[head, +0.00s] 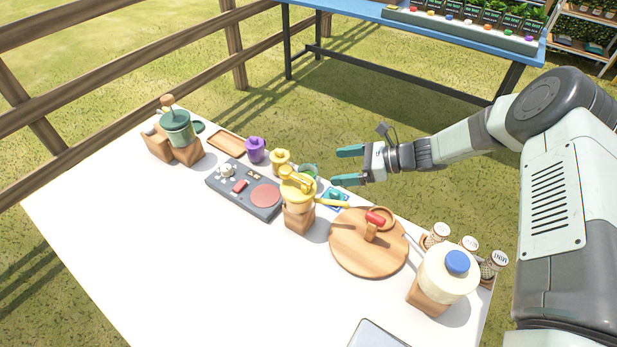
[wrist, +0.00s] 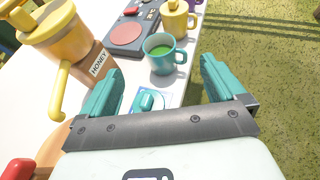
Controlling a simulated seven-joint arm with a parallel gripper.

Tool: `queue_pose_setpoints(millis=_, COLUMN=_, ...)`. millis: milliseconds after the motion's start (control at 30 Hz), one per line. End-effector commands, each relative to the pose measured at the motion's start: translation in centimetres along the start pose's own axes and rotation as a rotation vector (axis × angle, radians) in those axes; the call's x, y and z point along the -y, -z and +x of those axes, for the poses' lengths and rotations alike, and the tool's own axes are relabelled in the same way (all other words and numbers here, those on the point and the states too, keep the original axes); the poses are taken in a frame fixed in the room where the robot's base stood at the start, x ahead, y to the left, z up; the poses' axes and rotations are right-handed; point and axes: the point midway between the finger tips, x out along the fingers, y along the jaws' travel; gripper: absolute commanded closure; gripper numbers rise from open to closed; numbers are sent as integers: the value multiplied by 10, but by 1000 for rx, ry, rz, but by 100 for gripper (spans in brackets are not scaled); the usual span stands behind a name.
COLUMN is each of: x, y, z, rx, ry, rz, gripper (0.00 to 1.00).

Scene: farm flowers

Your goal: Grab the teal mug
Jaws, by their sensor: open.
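The teal mug (wrist: 160,54) stands upright on the white table in the wrist view, with green contents and its handle to the right. In the head view the teal mug (head: 309,171) is partly hidden behind the yellow honey dispenser. My gripper (head: 348,167) is open and empty, to the right of the mug and apart from it. In the wrist view my gripper's teal fingers (wrist: 158,85) are spread, with the mug ahead, between and beyond them.
The honey dispenser (wrist: 57,40) stands left of the mug, and a yellow mug (wrist: 176,18) stands just behind it. A small teal item on a blue card (wrist: 147,103) lies nearer my gripper. A round wooden board (head: 350,258) is nearby. The table edge is close to the mug's right.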

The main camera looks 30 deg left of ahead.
Motion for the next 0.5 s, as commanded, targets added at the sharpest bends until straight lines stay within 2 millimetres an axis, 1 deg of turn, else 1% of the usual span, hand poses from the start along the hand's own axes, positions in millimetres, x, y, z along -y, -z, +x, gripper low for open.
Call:
queue_pose_setpoints(millis=167, x=-1, y=0, z=23, rx=1, ry=-3, rz=1, gripper=3)
queue_pose_setpoints(millis=300, x=-1, y=0, z=46, rx=0, ry=-3, rz=-1, gripper=3)
queue_pose_setpoints(millis=500, x=0, y=0, z=60, rx=0, ry=-1, rz=-2, gripper=3)
